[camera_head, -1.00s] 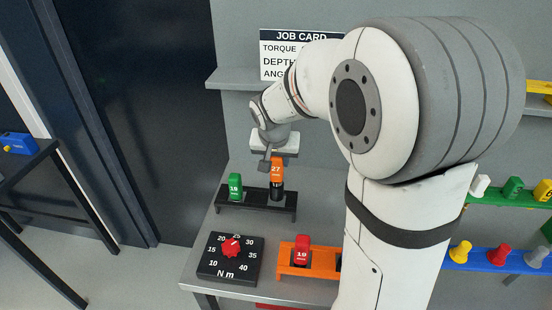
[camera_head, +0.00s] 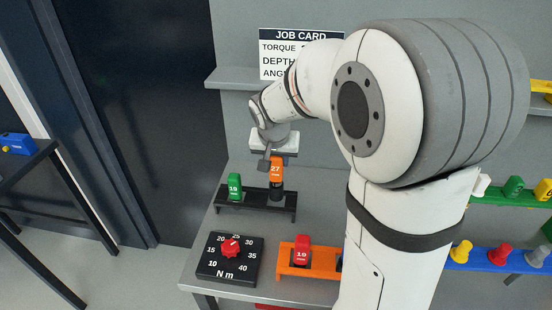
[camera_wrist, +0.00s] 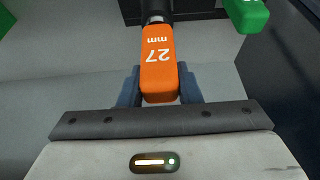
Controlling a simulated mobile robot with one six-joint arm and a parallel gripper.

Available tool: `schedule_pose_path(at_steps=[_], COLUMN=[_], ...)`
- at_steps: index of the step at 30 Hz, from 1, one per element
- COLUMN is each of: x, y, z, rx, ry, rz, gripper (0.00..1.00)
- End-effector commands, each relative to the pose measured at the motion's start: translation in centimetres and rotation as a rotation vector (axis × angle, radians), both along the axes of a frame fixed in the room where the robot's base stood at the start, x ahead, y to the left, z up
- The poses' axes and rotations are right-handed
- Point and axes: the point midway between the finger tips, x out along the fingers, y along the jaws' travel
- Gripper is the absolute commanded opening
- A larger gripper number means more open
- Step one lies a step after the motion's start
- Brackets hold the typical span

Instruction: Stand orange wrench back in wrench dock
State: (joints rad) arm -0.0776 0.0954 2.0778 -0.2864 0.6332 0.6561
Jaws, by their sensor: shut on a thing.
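The orange wrench (camera_head: 276,172), marked 27 mm with a black lower end, stands upright at the right part of the black dock (camera_head: 256,207). Its lower end overlaps the dock in the head view; I cannot tell whether it is fully seated. My gripper (camera_head: 272,160) is above the dock and shut on the top of the orange wrench. In the wrist view the orange wrench (camera_wrist: 158,65) sits between the two blue-grey fingers of my gripper (camera_wrist: 158,88). A green piece (camera_head: 235,186) stands in the left part of the same dock.
The torque dial (camera_head: 229,258) with a red knob lies in front of the dock. An orange holder (camera_head: 288,268) with a red piece (camera_head: 302,250) stands to its right. My arm hides the bench's right part. A job card (camera_head: 285,45) is on the wall behind.

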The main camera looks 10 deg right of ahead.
Motion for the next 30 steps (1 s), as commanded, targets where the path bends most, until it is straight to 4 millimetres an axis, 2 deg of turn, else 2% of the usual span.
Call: schedule_pose_path(at_steps=[16, 30], x=[0.0, 0.0], y=[0.1, 0.1], z=[0.0, -1.4], rx=[0.0, 0.001], ry=[-0.001, -0.001], rz=[0.001, 0.003], gripper=[0.0, 0.0])
